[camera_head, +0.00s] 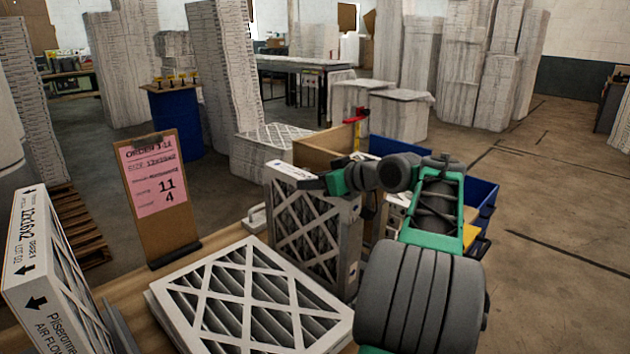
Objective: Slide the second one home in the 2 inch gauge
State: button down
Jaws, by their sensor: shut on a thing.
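A white-framed pleated filter (310,232) with a diagonal lattice stands upright near the middle of the bench. My gripper (318,183) is at its top edge, shut on it; my wrist and arm hide its right side. Another filter or filters (250,300) lie flat in front, lattice up. A filter marked 12x16x2 (30,255) stands at the left edge. I cannot make out the 2 inch gauge; the foot of the held filter and what lies behind it are partly hidden.
A clipboard (160,195) with a pink order sheet stands on the wooden bench at left. A small light handle-like part (256,218) is beside the held filter. Behind are a wooden box (320,148) and a blue bin (481,193).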

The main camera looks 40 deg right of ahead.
jog(key=c, duration=0.7)
grip_release()
jog(key=shift+c, duration=0.2)
jog(key=v, duration=0.8)
jog(key=shift+w, duration=0.1)
